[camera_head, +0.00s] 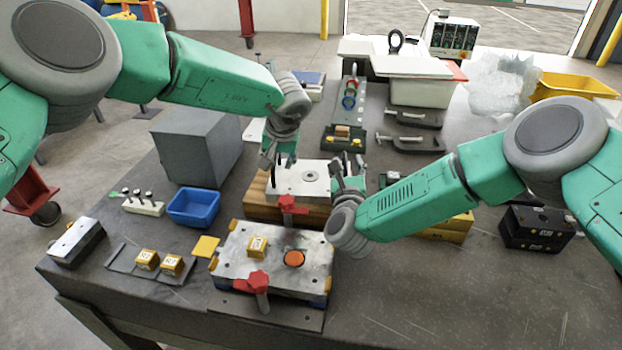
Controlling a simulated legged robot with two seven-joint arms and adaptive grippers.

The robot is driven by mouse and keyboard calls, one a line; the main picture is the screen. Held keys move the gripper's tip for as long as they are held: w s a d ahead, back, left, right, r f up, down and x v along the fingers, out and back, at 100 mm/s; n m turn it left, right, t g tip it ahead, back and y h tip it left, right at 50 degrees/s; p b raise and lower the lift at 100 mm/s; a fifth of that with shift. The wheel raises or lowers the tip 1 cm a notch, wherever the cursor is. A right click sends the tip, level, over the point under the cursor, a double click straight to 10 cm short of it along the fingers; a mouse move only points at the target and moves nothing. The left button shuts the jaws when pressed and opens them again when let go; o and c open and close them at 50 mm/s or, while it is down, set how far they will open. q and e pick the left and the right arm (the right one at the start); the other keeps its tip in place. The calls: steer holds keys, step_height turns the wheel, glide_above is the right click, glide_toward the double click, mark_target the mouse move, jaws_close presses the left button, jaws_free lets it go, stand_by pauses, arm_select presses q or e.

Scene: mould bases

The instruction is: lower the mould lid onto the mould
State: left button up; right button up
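The mould lid (311,178) is a flat silver plate with a round ring in its middle. It appears to rest on a brown wooden block (262,205) behind the mould. The mould (236,262) is a metal base near the table's front, with a red-knobbed clamp at its front and another at its back. A yellow marked cube (257,246) and an orange disc (294,258) are on its top. My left gripper (278,163) is at the lid's left end. My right gripper (347,168) is at its right end. Whether either holds the lid is unclear.
A grey box (196,145) and a blue bin (194,207) stand left of the lid. Yellow cubes (147,259) sit on a dark plate at front left. Black clamps (417,117) lie behind, and black blocks (536,228) at right. The front right table is clear.

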arm_select(q)
steer(key=shift+w+d+f, duration=0.1)
steer(key=shift+w+f, duration=0.05)
steer(key=shift+f, duration=0.25)
arm_select(e)
steer(key=shift+w+d, duration=0.25)
steer(key=shift+w, duration=0.15)
arm_select(q)
steer(key=shift+a, duration=0.65)
arm_select(e)
steer(key=shift+a, duration=0.65)
arm_select(q)
steer(key=shift+a+f, duration=0.1)
steer(key=shift+a, duration=0.15)
jaws_close()
arm_select(e)
steer(key=shift+a+r, duration=0.1)
steer(key=shift+a, duration=0.15)
jaws_close()
arm_select(q)
steer(key=shift+d, duration=0.4)
arm_select(e)
steer(key=shift+d, duration=0.35)
arm_select(q)
steer(key=shift+w+d+r, duration=0.1)
steer(key=shift+d+r, duration=0.2)
steer(key=shift+r, duration=0.05)
arm_select(e)
steer(key=shift+d+r, duration=0.1)
steer(key=shift+d, duration=0.15)
